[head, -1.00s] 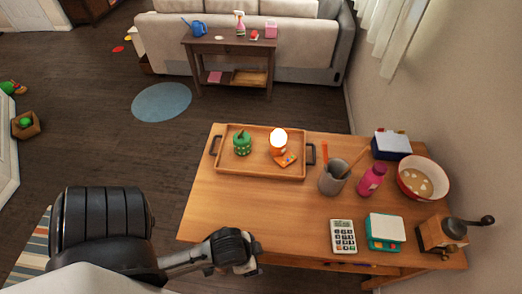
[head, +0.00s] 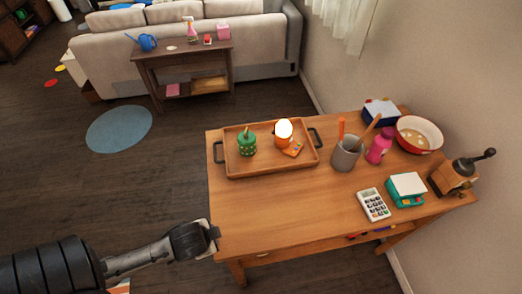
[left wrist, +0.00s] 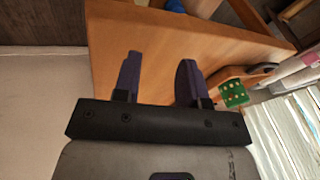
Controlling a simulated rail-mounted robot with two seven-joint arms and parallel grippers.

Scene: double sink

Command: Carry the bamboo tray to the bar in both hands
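The bamboo tray (head: 268,170) lies flat on the wooden table, with a dark handle at its left end (head: 217,153) and another at its right end (head: 316,137). On it are a green lidded jar (head: 247,146), a glowing orange lamp or candle (head: 283,130) and a small orange card-like item (head: 293,149). My left gripper (head: 215,234) is at the table's front left corner, apart from the tray. In the left wrist view its two fingers (left wrist: 160,72) are spread with nothing between them. My right gripper is not in view. No bar is clearly identifiable.
Right of the tray stand a grey utensil pot (head: 346,155), pink bottle (head: 379,146), red bowl (head: 418,135), calculator (head: 373,204), scale (head: 405,189) and grinder (head: 453,178). A dark console table (head: 181,57) stands behind the sofa (head: 110,52). Floor left of the table is open.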

